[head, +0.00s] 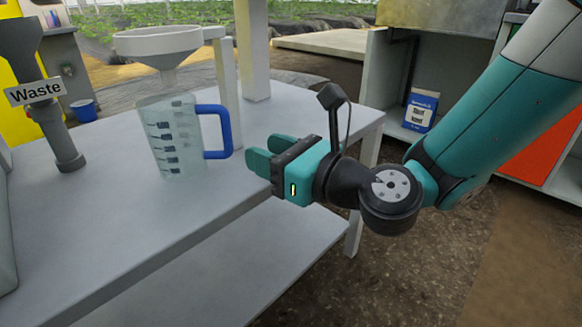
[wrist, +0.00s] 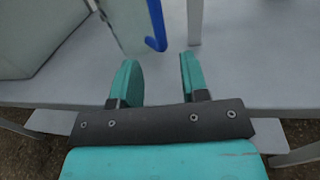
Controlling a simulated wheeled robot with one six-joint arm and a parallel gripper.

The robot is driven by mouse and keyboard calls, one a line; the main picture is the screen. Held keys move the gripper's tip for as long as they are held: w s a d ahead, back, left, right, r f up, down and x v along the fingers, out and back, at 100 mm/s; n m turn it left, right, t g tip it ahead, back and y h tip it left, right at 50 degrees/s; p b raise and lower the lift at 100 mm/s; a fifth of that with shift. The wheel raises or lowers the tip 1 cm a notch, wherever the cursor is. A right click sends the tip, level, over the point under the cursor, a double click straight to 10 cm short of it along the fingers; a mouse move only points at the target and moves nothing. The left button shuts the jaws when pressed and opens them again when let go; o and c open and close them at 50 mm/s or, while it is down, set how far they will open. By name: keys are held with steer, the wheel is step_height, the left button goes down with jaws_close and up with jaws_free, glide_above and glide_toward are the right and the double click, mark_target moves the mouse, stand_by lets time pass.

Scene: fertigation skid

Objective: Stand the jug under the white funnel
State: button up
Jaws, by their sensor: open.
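The clear jug (head: 172,143) with dark scale marks and a blue handle (head: 226,130) stands upright on the grey bench. The white funnel (head: 157,42) is held above it on a white post, its spout over the jug's mouth in the head view; depth alignment is hard to tell. My gripper (head: 254,153) is open and empty, just right of the handle and apart from it. In the wrist view, the blue handle (wrist: 156,28) and part of the jug wall (wrist: 128,24) lie ahead of my open fingers (wrist: 160,72); the rest of the jug is cut off.
A dark funnel labelled Waste (head: 35,93) stands left on the bench (head: 110,215). A small blue cup (head: 84,110) is behind it. White posts rise behind the jug. A blue-and-white package (head: 420,110) sits in the cabinet at right. The bench front is clear.

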steer(key=s+d+f+n+g+h+b, duration=0.1)
steer(key=s+d+n+g, duration=0.25)
steer(key=s+n, duration=0.45)
steer(key=s+d+n+g+h, duration=0.25)
steer(key=s+n+g, duration=0.2)
steer(key=n, duration=0.75)
steer(key=s+d+f+n+g+h, duration=0.1)
steer(key=s+d+n+h, duration=0.1)
steer(key=d+n, duration=0.3)
steer(key=s+d+f+n+h, duration=0.2)
steer(key=d+n+h, duration=0.3)
steer(key=d, duration=0.4)
steer(key=shift+s+n+g, duration=0.3)
steer(key=shift+n+g, duration=0.1)
steer(key=shift+n, duration=0.4)
